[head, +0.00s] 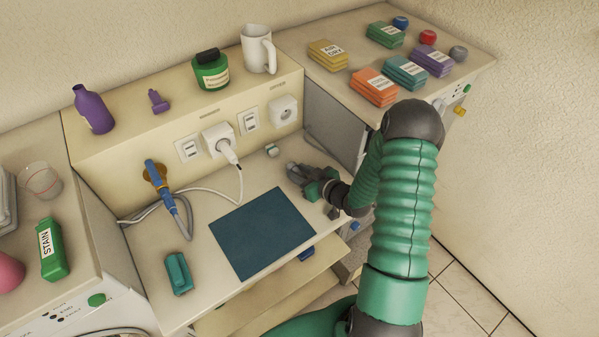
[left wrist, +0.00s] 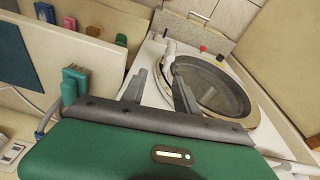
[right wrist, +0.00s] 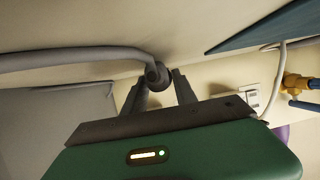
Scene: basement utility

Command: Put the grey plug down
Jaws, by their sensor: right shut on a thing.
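The grey plug (right wrist: 157,75) is between the fingertips of my right gripper (right wrist: 160,88) in the right wrist view, with a thick grey cable (right wrist: 75,57) running left from it. In the head view my right gripper (head: 300,175) is low over the worktop, right of the dark blue mat (head: 262,232). It covers most of the plug there. I cannot tell whether the plug touches the worktop. My left gripper (left wrist: 160,85) is open in the left wrist view, its fingers apart before a washing machine (left wrist: 205,85); it is not in the head view.
A white plug (head: 226,152) sits in the left wall socket. A teal brush (head: 178,273) lies at the worktop's front left. The mat is bare. A small pale knob-like item (head: 272,150) is behind my right gripper.

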